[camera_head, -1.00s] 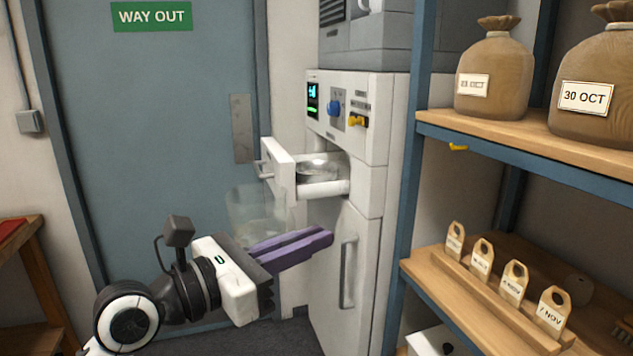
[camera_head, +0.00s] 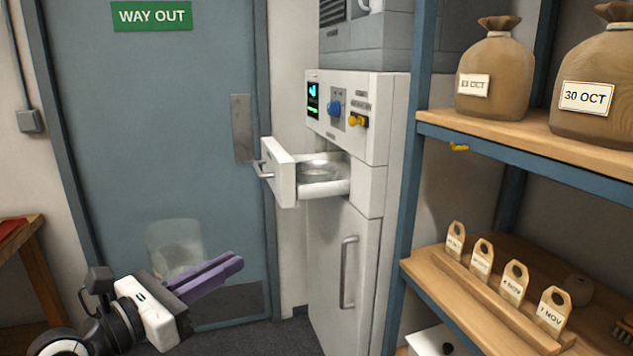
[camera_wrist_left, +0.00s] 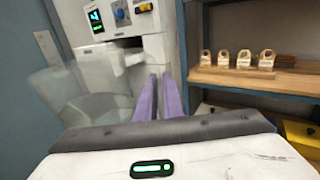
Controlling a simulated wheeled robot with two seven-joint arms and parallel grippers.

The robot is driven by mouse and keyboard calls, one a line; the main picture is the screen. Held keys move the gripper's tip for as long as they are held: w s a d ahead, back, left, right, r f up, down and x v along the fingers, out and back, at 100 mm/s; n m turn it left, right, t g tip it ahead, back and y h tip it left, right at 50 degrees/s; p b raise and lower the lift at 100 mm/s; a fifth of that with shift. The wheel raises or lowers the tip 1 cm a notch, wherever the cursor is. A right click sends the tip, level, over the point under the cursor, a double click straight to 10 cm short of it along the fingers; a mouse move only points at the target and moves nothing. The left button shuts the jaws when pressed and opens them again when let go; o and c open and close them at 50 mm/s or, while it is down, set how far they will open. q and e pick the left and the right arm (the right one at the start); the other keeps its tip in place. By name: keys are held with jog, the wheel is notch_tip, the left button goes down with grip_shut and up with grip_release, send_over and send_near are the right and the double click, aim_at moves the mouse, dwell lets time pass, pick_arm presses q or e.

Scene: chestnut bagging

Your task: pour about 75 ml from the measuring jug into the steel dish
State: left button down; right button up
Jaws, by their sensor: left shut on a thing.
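The measuring jug (camera_head: 174,246) is clear and see-through, in front of the blue door, beside the purple fingers of my left gripper (camera_head: 238,262). My left gripper is shut on the jug, which looks roughly upright. The jug also shows at the left of the left wrist view (camera_wrist_left: 85,98), blurred, so its level cannot be read. The steel dish (camera_head: 322,169) sits in the open white drawer (camera_head: 282,175) of the machine, up and to the right of the jug. My right gripper is not in view.
The white machine (camera_head: 370,120) has a small screen, a blue knob and a yellow knob. A shelf unit (camera_head: 520,150) with sacks and several dated tags stands at the right. A wooden table (camera_head: 30,250) is at the left edge. The floor before the door looks clear.

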pick_arm(q)
jog(key=s+a+f+n+t+y, duration=0.1)
jog(key=s+f, duration=0.6)
jog(key=f, duration=0.4)
jog(key=s+f+y, duration=0.1)
jog(key=s+f, duration=0.3)
jog(key=s, duration=1.2)
jog(key=w+a+r+n+t+y, duration=0.2)
jog(key=n+y, duration=0.4)
jog(key=y, duration=0.3)
jog(key=shift+w+a+r+n+t, duration=0.35)
jog(key=shift+w+a+r, duration=0.3)
jog(key=shift+a, duration=0.55)
